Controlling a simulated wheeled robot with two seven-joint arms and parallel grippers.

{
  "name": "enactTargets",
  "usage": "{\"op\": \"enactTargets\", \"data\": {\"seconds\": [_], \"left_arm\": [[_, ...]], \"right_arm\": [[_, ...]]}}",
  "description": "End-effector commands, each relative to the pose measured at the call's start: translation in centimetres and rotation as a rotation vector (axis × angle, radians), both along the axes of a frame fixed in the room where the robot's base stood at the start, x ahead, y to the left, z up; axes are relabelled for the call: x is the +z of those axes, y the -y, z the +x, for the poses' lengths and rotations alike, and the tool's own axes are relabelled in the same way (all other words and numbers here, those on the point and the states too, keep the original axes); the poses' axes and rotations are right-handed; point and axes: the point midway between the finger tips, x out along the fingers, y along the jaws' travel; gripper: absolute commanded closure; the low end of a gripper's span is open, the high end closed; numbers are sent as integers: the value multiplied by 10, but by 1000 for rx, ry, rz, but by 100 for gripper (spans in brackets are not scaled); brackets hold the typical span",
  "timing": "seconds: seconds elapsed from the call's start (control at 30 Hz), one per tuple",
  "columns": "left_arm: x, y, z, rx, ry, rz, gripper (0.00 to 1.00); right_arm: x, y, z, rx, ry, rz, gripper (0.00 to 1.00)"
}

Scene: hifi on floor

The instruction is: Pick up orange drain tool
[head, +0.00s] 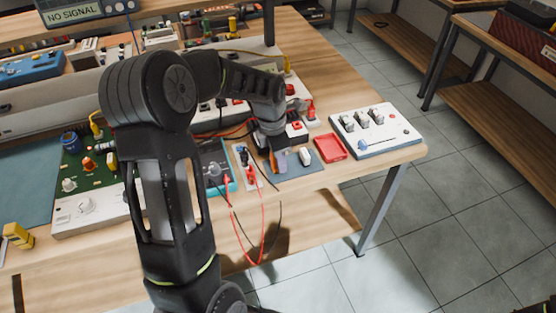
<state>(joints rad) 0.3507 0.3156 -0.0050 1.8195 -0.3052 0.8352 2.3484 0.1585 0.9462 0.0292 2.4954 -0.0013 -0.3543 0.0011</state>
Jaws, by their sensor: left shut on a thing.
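My left arm comes in from the left and reaches over the wooden workbench. My left gripper (274,150) points down near the bench's right part, above a blue-grey mat (299,166). It is shut on a small orange thing (273,162), which looks like the orange drain tool. Only a short orange strip of it shows at the fingertips; the rest is hidden by the gripper. I cannot tell whether it touches the mat. My right gripper is not in view.
A white switch (305,156) lies on the mat. A red tray (330,148) and a white box with knobs (375,130) stand to the right. Red and black leads (262,225) hang over the front edge. A green circuit board (85,165) is at left. Tiled floor lies right.

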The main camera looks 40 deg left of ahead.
Motion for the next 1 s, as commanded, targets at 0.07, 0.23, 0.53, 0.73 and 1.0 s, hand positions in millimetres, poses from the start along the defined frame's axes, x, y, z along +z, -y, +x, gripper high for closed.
{"op": "enactTargets", "data": {"seconds": [0.07, 0.23, 0.53, 0.73, 1.0], "left_arm": [[0, 0, 0, 0, 0, 0, 100], [0, 0, 0, 0, 1, 1, 100], [11, 0, 1, 0, 3, 1, 100], [43, 0, 2, 0, 6, 2, 100], [91, 0, 1, 0, 4, 0, 100]], "right_arm": [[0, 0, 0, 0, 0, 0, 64], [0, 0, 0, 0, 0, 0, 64], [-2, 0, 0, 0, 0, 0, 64], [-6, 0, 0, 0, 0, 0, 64], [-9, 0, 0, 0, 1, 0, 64]]}}
